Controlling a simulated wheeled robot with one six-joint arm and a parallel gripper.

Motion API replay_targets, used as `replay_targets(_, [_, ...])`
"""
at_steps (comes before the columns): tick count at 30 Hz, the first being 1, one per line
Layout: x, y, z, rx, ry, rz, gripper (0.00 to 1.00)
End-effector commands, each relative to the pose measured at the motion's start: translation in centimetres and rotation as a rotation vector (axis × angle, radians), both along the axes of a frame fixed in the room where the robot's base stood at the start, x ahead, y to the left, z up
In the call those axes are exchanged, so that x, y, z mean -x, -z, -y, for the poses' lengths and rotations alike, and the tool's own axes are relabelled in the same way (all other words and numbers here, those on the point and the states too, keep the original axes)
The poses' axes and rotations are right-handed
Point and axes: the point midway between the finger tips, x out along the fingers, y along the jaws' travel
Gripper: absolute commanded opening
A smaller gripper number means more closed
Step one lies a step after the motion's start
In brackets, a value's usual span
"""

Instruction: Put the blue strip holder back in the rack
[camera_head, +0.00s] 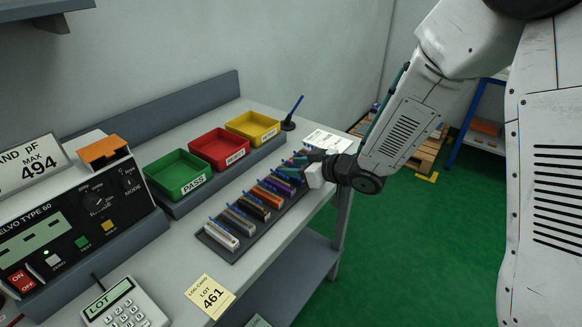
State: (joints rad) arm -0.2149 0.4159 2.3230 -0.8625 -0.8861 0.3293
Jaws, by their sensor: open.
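A dark rack (234,254) lies along the front edge of the bench. Several strip holders stand in it in a row: white (221,236), grey (238,221), dark (254,208), orange (267,196), and purple and teal ones toward the far end. Most show a small blue tip at their left end. I cannot tell for sure which is the blue strip holder. My gripper (312,170) is at the far end of the rack, close to the last holders, and partly hides them. Its jaws are open; the gap between the fingertips is too small to see clearly.
Green (171,193), red (220,167) and yellow (251,142) trays stand behind the rack. A tester (75,225) and a keypad (125,305) stand at the left. Green floor is open at the right.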

Motion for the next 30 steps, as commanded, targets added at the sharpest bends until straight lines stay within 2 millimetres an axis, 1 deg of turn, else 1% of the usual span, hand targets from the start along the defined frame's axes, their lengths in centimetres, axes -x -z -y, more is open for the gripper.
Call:
replay_targets(3, [1.4,-1.1,2.0,0.0,0.005,0.002,0.41])
replay_targets(9, [3.9,-2.8,5.1,0.0,0.003,0.003,0.41])
replay_targets(15, [5.4,-3.8,7.0,0.0,0.002,0.002,0.41])
replay_targets(21, [5.9,-4.0,7.5,0.0,0.0,0.0,0.41])
replay_targets(24, [5.9,-4.0,7.6,0.003,0.004,0.001,0.41])
replay_targets(26, [5.6,-4.3,8.0,0.022,0.026,0.006,0.41])
replay_targets(29, [4.7,-5.4,10.0,0.102,0.12,0.016,0.41])
replay_targets(30, [4.3,-6.1,11.4,0.15,0.18,0.017,0.41])
